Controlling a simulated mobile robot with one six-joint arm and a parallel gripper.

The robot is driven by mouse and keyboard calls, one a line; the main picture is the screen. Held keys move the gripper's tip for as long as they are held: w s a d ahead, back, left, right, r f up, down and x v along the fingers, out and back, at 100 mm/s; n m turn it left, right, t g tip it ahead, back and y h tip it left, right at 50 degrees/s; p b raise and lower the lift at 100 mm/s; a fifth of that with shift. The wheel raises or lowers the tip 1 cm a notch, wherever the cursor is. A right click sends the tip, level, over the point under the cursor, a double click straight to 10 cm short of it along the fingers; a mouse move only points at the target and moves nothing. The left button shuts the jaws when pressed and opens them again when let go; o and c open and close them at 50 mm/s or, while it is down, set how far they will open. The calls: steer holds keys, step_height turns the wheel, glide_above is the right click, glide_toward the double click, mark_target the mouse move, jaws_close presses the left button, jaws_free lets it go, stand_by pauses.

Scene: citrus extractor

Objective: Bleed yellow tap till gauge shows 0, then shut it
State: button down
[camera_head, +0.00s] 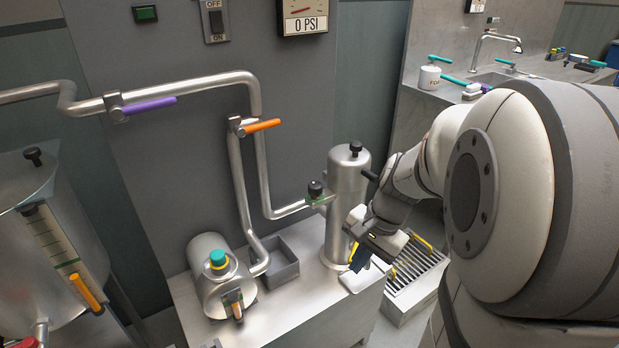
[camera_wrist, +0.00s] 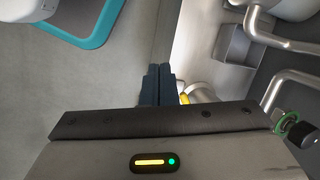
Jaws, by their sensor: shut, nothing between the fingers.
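The gauge (camera_head: 303,22) on the wall panel reads 0 PSI. The yellow tap shows only as a small yellow piece (camera_head: 353,250) low on the steel cylinder (camera_head: 347,200), mostly hidden by my gripper. In the wrist view a yellow bit (camera_wrist: 185,98) shows just right of my fingertips. My gripper (camera_head: 359,261) is shut and empty, beside the lower cylinder. Its dark fingers are together in the wrist view (camera_wrist: 158,75). I cannot tell whether they touch the tap, or whether the tap is open or shut.
A purple-handled valve (camera_head: 150,109) and an orange-handled valve (camera_head: 262,126) sit on the pipes. A pump (camera_head: 222,280) and grey tray (camera_head: 280,262) stand left of the cylinder. A floor grate (camera_head: 418,272) with yellow handles lies right. A sink counter is at the back right.

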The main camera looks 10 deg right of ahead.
steer(key=w+d+f+m+t+y, duration=0.2)
steer(key=w+d+m, duration=0.1)
steer(key=d+m, duration=0.45)
steer(key=w+d+f+m+t+y, duration=0.1)
steer(key=w+d+f+m+t, duration=0.15)
steer(key=d+m, duration=0.55)
steer(key=w+a+f+n+b, duration=0.1)
steer(key=w+a+f+b, duration=0.2)
steer(key=w+a+f, duration=0.3)
step_height(320, 180, down, 2)
steer(key=shift+w+a+f+g, duration=0.25)
steer(key=shift+a+g, duration=0.1)
steer(key=shift+a, duration=0.2)
steer(key=shift+d, duration=0.1)
